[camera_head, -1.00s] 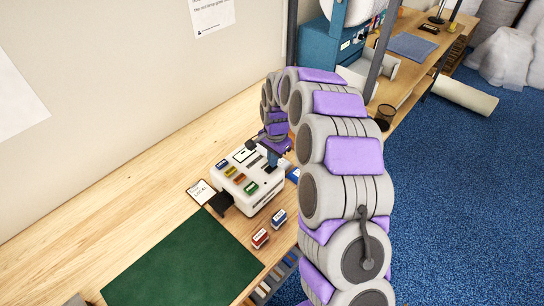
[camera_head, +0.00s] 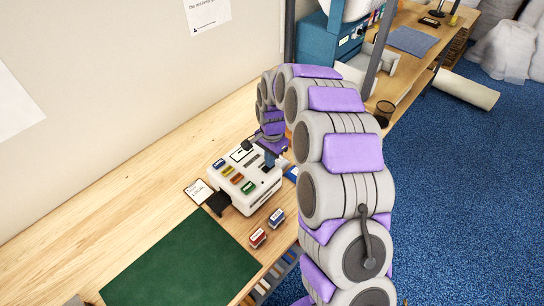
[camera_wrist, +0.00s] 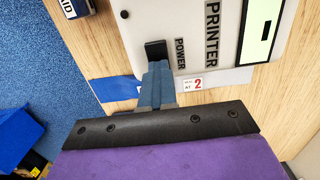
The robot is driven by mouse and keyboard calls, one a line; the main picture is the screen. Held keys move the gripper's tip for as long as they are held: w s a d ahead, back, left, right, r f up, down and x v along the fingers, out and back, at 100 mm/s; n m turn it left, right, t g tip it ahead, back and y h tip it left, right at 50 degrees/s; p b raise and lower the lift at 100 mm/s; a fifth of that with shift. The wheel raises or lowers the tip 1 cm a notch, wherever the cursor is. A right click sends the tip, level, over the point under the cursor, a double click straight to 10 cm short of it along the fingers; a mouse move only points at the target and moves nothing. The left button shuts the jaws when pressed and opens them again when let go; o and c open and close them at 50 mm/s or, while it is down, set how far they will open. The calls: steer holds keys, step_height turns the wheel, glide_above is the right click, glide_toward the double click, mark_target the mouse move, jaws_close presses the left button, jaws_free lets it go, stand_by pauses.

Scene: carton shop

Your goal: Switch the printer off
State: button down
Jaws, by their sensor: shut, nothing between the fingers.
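The printer (camera_head: 246,183) is a white box on the wooden bench, with coloured buttons on top; it also shows in the wrist view (camera_wrist: 197,75), with the words PRINTER and POWER. A small black power switch (camera_wrist: 156,50) sits at the printer's edge beside the word POWER. My gripper (camera_wrist: 156,72) is shut and empty. Its blue-grey fingertips are right at the black switch and cover part of it; I cannot tell whether they touch. In the head view my gripper (camera_head: 269,160) is at the printer's right end. The switch's position is unclear.
A green mat (camera_head: 180,262) lies on the bench at the front. A red stamp (camera_head: 258,238) and a blue stamp (camera_head: 277,218) stand near the bench's edge. A label card (camera_head: 197,191) lies left of the printer. Bare bench (camera_head: 110,213) lies along the wall.

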step_height(320, 180, up, 14)
steer(key=p, duration=0.2)
steer(key=s+d+r+n+b, duration=0.1)
steer(key=s+d+r+n, duration=0.3)
steer(key=s, duration=0.7)
steer(key=s+d+f+n+b, duration=0.1)
steer(key=s+d+n, duration=0.1)
steer(key=s, duration=1.2)
steer(key=s+d+f+n+g+b, duration=0.1)
steer(key=s+d+n, duration=0.2)
steer(key=s, duration=1.2)
steer(key=shift+s+d+f+h, duration=0.2)
steer(key=shift+d+h, duration=0.1)
steer(key=shift+d, duration=0.65)
steer(key=shift+a, duration=0.25)
